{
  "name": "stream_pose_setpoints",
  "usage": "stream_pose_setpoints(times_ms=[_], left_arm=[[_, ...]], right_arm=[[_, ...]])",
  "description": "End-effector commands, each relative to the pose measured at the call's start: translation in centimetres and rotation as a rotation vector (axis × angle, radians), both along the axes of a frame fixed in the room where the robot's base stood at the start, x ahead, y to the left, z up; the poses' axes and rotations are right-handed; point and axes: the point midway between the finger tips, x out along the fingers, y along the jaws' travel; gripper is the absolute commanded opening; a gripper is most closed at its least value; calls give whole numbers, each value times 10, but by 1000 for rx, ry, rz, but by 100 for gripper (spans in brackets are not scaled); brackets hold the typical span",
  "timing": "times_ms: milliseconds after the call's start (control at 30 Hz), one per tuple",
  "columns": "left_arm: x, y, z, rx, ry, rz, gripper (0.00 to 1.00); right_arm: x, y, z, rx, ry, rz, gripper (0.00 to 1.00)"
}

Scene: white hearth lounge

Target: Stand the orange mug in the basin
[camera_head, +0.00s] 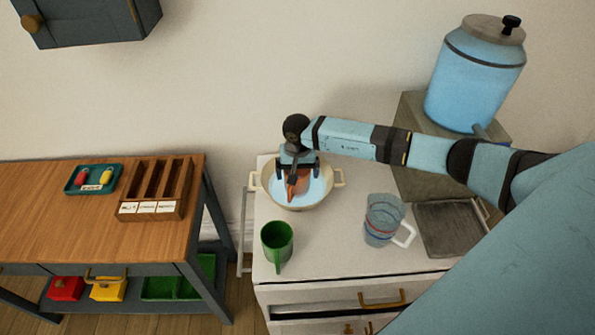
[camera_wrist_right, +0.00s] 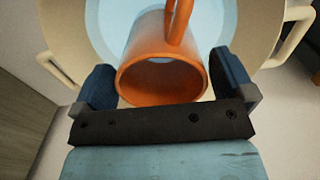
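The orange mug (camera_head: 301,186) is in the cream basin (camera_head: 297,207), which holds light-blue water or has a light-blue inside. My right gripper (camera_head: 298,166) points down over the basin. In the right wrist view the orange mug (camera_wrist_right: 140,50) sits between the two dark blue fingers (camera_wrist_right: 162,88), which touch its sides near the rim. Its mouth faces the gripper and its handle shows on the side away from the palm. I cannot tell whether its base rests on the basin floor. My left gripper is not in view.
A green mug (camera_head: 277,241) and a clear mug with coloured bands (camera_head: 383,220) stand on the white counter (camera_head: 330,258) in front of the basin. A dark tray (camera_head: 450,228) and a blue dispenser (camera_head: 474,75) are at right. A wooden table (camera_head: 60,218) is left.

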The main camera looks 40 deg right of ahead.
Motion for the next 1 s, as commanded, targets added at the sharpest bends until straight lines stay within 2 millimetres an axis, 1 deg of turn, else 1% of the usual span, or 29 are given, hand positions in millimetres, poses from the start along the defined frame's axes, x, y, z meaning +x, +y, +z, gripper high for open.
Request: stream_pose_setpoints(times_ms=[100,167,267,500,600,700,833,1000], left_arm=[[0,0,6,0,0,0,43],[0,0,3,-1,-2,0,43],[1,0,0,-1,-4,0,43],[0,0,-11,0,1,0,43],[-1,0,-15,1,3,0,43],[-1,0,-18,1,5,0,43],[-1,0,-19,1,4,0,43],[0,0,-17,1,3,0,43]], right_arm=[[0,0,5,0,0,0,100],[1,0,9,0,-2,1,100],[1,-1,26,-1,-5,1,100],[1,0,79,0,-4,2,100],[1,0,97,0,-4,1,100],[1,0,111,-1,-3,1,100],[0,0,121,-1,-1,0,100],[0,0,124,0,0,0,100]])
